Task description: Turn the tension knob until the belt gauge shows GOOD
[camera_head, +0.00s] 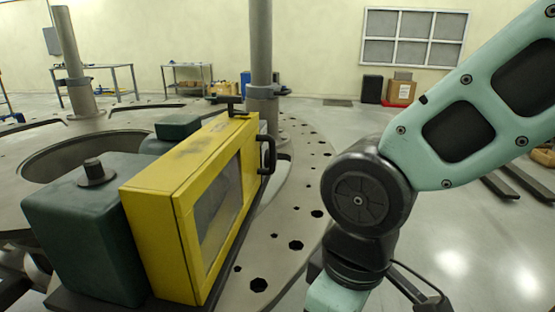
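A yellow housing (165,195) with a dark window (218,210) in its side stands on the round plate, left of my arm. A dark green box (85,230) sits against its left side, with a short dark round cap (95,172) on top. I cannot tell whether this cap is the tension knob. No belt gauge or reading can be made out. My arm comes in from the upper right and bends down past the bottom edge, so my gripper is out of view.
The grey round plate (298,215) with several holes spreads under the housing. A black handle (268,155) sticks out at the housing's far end. A thick grey post (260,60) rises behind it. Open floor (465,235) lies to the right. Workbenches and boxes stand far back.

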